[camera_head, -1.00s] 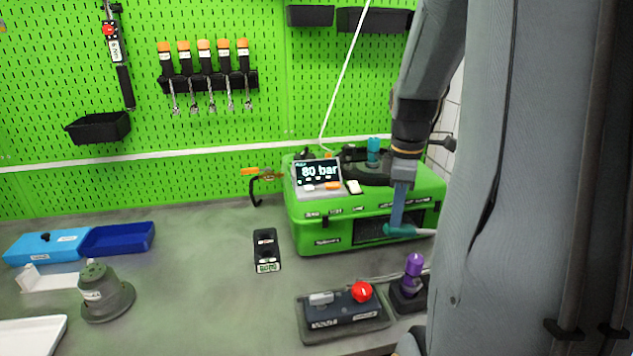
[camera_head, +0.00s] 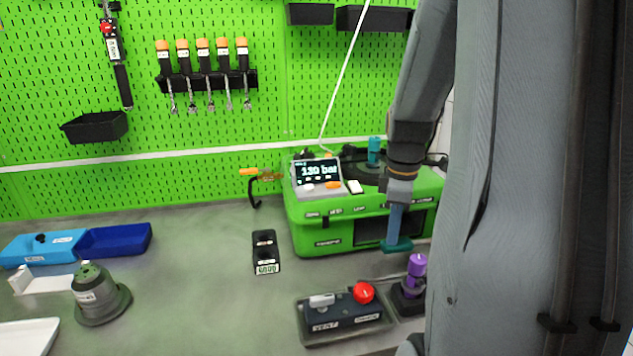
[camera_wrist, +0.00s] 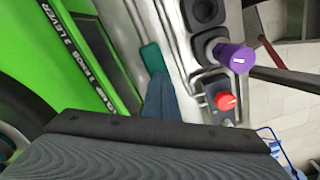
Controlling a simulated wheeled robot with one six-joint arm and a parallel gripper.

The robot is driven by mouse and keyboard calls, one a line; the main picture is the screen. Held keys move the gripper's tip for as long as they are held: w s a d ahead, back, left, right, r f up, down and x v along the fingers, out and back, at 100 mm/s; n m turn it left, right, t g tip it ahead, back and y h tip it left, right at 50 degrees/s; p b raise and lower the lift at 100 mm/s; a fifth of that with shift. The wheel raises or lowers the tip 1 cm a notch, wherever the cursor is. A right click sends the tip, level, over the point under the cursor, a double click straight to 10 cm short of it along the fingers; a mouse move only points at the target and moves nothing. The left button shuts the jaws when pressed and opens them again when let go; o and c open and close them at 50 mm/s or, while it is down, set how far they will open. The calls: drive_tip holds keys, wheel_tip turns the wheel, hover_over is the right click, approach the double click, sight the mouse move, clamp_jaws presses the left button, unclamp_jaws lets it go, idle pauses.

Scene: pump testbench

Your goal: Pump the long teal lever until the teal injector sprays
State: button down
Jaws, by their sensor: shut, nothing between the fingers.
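The green pump case (camera_head: 320,236) stands on the bench, and its display (camera_head: 318,171) appears to read 130 bar. The teal lever (camera_head: 397,245) shows at the case's front as a short end; the rest of it is hidden. My gripper (camera_head: 394,236) is shut with nothing between its blue fingers. It points down, with its tips at the top of the lever end, apparently touching. In the wrist view the teal lever end (camera_wrist: 153,58) shows just beyond my fingers (camera_wrist: 161,100). A teal cylinder (camera_head: 374,146), likely the injector, stands upright on the case; no spray is visible.
A purple knob (camera_head: 417,265) stands on a black base right of a control box with a red button (camera_head: 363,293). My arm hides the right side. The bench's middle left is clear.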

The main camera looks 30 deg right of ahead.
drive_tip(key=shift+f, duration=0.25)
wheel_tip(320, 180, up, 8)
drive_tip(key=p, duration=0.7)
drive_tip(key=shift+d, duration=0.45)
drive_tip(key=shift+s, duration=0.1)
drive_tip(key=shift+a+f+b, duration=0.15)
drive_tip(key=shift+f+b, duration=0.3)
drive_tip(key=shift+f, duration=0.85)
drive_tip(key=shift+a+f+b, duration=0.2)
drive_tip(key=shift+f+b, duration=0.25)
drive_tip(key=shift+f, duration=0.85)
drive_tip(key=shift+a+f+b, duration=0.15)
drive_tip(key=shift+f+b, duration=0.3)
drive_tip(key=shift+f, duration=0.85)
wheel_tip(320, 180, up, 8)
drive_tip(key=d+p, duration=0.1)
drive_tip(key=p, duration=0.6)
